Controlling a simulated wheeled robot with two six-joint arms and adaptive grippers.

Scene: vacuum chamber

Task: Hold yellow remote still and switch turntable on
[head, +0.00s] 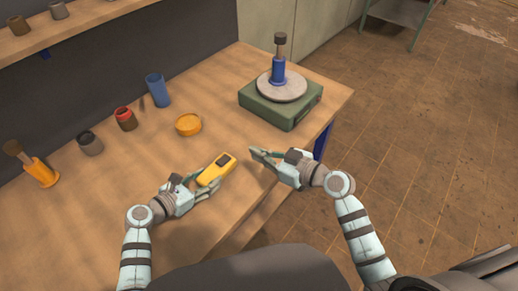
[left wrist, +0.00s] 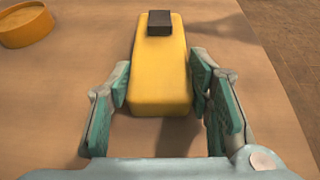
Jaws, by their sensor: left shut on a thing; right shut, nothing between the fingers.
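The yellow remote (head: 216,170) with a dark button is held by my left gripper (head: 201,182) over the front part of the table. The left wrist view shows the yellow remote (left wrist: 161,70) between the two fingers of my left gripper (left wrist: 160,90), with its dark button at the far end. My right gripper (head: 262,155) is shut and empty, to the right of the remote. The turntable (head: 282,107) is a green box with a grey round plate at the back right of the table. A blue and dark upright piece (head: 279,62) stands on the plate.
The wooden table (head: 120,190) has bare room around the remote. Its right edge is close to my right gripper.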

